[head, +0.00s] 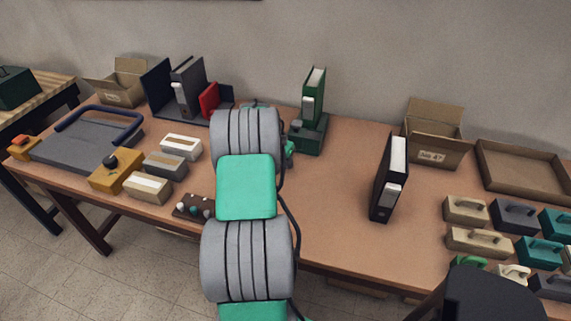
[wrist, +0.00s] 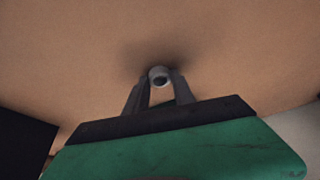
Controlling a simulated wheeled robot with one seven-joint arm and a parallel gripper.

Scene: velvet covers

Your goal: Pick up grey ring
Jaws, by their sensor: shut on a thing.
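The small grey ring (wrist: 159,74) is between the two fingertips of my gripper (wrist: 160,82) in the wrist view. My gripper is shut on it. The ring's round opening faces the camera. A soft dark shadow lies on the brown tabletop (wrist: 80,60) around the fingertips. I cannot tell whether the ring touches the table or is just above it. In the head view my own arm hides the gripper and the ring.
A black binder (head: 389,180) stands upright on the table right of my arm. A green binder (head: 314,95) stands behind, in a dark green holder. Small boxes (head: 165,165) lie to the left, and several handled blocks (head: 480,240) to the right. Bare tabletop (head: 335,210) lies between arm and black binder.

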